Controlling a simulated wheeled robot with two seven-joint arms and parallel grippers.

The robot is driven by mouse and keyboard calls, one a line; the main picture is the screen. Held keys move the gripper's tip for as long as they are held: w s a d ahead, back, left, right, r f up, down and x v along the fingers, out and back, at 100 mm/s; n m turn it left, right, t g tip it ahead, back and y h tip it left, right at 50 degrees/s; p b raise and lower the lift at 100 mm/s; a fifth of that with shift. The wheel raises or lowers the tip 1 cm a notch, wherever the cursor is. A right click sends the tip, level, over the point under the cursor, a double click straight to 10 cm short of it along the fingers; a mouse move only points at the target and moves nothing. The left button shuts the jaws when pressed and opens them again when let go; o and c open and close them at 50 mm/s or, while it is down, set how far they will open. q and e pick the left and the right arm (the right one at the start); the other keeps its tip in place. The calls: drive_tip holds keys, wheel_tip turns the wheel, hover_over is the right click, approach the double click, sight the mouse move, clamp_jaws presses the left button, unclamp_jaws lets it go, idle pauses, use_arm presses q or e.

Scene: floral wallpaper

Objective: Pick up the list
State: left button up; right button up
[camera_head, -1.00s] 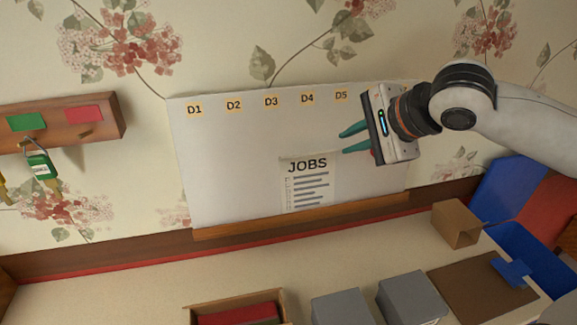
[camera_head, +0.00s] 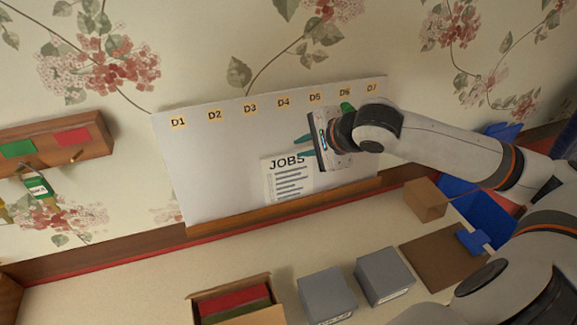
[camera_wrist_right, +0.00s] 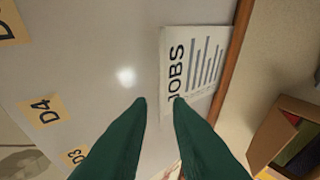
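The list is a white sheet headed JOBS (camera_head: 288,184), with several printed lines. It is on the lower middle of the white board (camera_head: 215,170), which leans upright against the wall. My right gripper (camera_head: 302,146) is open and empty, just above the sheet's top edge, its teal fingers pointing left. In the right wrist view the green fingertips (camera_wrist_right: 158,101) are spread apart, and the right one overlaps the edge of the list (camera_wrist_right: 202,65) by its heading. I cannot tell whether it touches. My left gripper is not in view.
Labels D1 to D7 run along the board's top. A wooden ledge (camera_head: 240,222) runs under the board. Below are an open box (camera_head: 192,308), two grey boxes (camera_head: 326,296), a brown box (camera_head: 424,198) and a blue bin (camera_head: 487,215). A key rack (camera_head: 50,140) hangs at left.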

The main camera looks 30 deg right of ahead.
sight(290, 152)
drive_tip(key=p+x, duration=0.2)
drive_tip(key=x, duration=0.3)
drive_tip(key=shift+d+f+p, duration=0.1)
drive_tip(key=shift+p, duration=0.2)
drive_tip(key=shift+w+f, duration=0.2)
drive_tip(key=shift+f, duration=0.05)
clamp_jaws()
